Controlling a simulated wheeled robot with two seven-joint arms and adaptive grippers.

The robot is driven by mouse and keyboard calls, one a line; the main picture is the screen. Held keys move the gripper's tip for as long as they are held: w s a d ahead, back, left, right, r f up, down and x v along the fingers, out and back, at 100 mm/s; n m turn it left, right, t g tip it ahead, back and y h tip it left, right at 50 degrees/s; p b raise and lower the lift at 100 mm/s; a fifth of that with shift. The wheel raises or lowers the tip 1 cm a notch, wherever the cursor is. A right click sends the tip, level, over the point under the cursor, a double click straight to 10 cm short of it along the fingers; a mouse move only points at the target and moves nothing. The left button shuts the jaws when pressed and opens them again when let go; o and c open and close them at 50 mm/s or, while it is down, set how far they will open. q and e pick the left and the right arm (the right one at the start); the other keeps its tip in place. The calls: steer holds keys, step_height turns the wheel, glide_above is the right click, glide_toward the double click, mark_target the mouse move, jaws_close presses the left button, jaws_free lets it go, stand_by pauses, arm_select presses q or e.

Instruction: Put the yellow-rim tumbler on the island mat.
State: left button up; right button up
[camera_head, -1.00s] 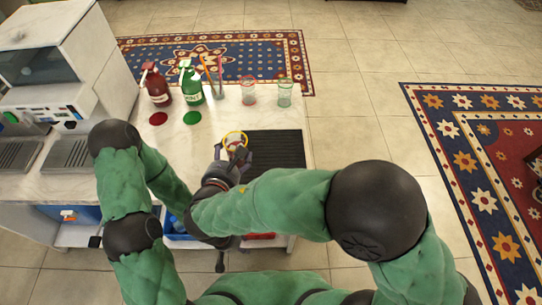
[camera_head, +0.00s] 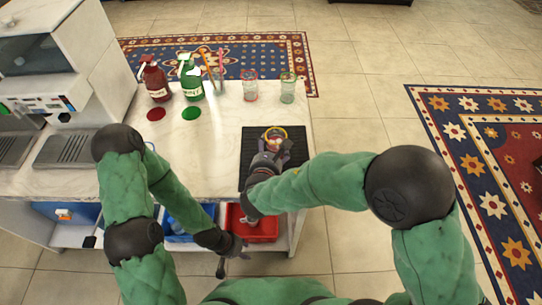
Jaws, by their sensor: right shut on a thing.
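The yellow-rim tumbler (camera_head: 274,131) shows its yellow ring just beyond my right gripper (camera_head: 272,143). My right gripper is shut on it, over the black island mat (camera_head: 252,137) on the counter. The gripper hides most of the tumbler, and I cannot tell whether its base touches the mat. My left gripper (camera_head: 238,251) hangs low in front of the counter, apart from the tumbler. Its fingers are too small and dark to tell open from shut.
A red-rim tumbler (camera_head: 250,88) and a green-rim tumbler (camera_head: 287,88) stand beyond the mat. A red bottle (camera_head: 157,84), a green bottle (camera_head: 192,82) and a holder with straws (camera_head: 217,80) stand left of them. Coffee machine (camera_head: 40,105) at left. Red bin (camera_head: 262,228) below the counter.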

arm_select(q)
steer(key=shift+f+b, duration=0.3)
steer(key=shift+f, duration=0.35)
arm_select(e)
steer(key=shift+f, duration=1.2)
steer(key=shift+f, duration=0.15)
steer(key=o, duration=1)
arm_select(q)
steer(key=shift+f, duration=0.15)
arm_select(e)
steer(key=shift+r, duration=0.25)
arm_select(q)
step_height(320, 180, up, 4)
steer(key=p, duration=0.3)
steer(key=shift+p, duration=0.3)
arm_select(e)
steer(key=v, duration=1.2)
